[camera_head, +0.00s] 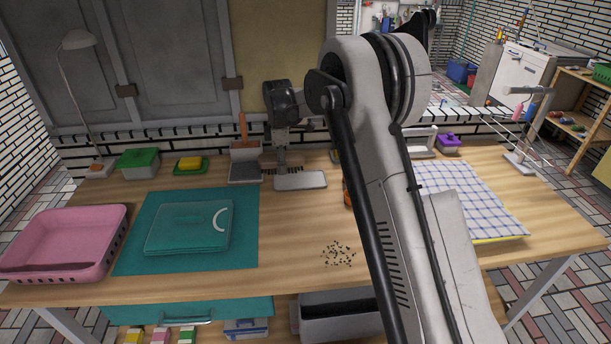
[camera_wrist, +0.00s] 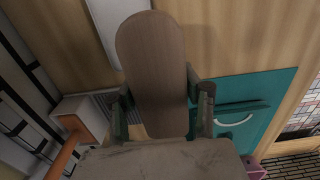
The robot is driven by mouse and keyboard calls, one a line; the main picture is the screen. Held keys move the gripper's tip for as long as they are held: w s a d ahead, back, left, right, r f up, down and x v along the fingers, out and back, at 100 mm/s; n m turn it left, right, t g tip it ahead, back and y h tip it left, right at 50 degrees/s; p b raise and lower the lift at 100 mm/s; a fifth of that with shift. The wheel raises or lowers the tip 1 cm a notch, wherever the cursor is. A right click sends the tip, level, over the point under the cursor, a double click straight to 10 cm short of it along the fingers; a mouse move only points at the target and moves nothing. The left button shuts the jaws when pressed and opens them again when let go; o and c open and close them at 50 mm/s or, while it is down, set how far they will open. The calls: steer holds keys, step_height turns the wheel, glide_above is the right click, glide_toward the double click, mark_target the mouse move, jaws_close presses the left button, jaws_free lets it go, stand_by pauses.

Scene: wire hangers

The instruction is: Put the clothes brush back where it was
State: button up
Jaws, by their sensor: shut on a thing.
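The clothes brush (camera_wrist: 155,75) shows in the wrist view as a long brown wooden back with a rounded end. My gripper (camera_wrist: 162,98) has one finger on each side of it and is shut on it. In the head view my gripper (camera_head: 281,152) points down at the back of the table, between the dustpan and the pale flat plate. The brush is mostly hidden there; dark bristle-like marks show around the gripper's lower end. I cannot tell whether the brush touches the table.
A grey dustpan (camera_head: 244,171) with an orange handle stands close to the left. A pale plate (camera_head: 301,181) lies just in front. A teal mat (camera_head: 135,257), pink basket (camera_head: 68,240) and checked cloth (camera_head: 468,205) lie around. Dark crumbs (camera_head: 338,254) lie on the wooden table (camera_head: 290,245).

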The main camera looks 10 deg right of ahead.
glide_above(300, 180)
step_height(300, 180, down, 5)
steer(key=shift+r, duration=0.1)
steer(key=shift+f, duration=2.05)
steer(key=shift+f, duration=0.1)
steer(key=o, duration=0.8)
steer(key=shift+f, duration=0.1)
steer(key=shift+o, duration=0.6)
